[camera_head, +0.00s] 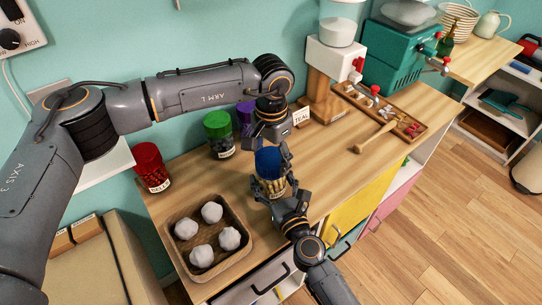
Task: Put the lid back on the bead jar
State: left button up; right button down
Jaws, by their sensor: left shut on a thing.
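The left gripper comes down from above and is shut on the lid. I cannot tell whether the lid touches the rim or sits a little above it. My right gripper (278,192) is low at the near side of the jar, with fingers on either side of it. The jar hides part of these fingers, and I cannot tell whether they press on it.
Jars with red (150,168), green (218,134) and purple (246,118) lids stand along the back. A wooden tray (242,254) with several white lumps is at front left. A mallet (375,138) and a bead tray (420,135) lie to the right. Counter between jar and mallet is clear.

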pick_arm(q)
jog(key=o, duration=0.7)
jog(key=shift+r, duration=0.1)
jog(key=shift+r, duration=2.2)
jog(key=shift+c, duration=0.5)
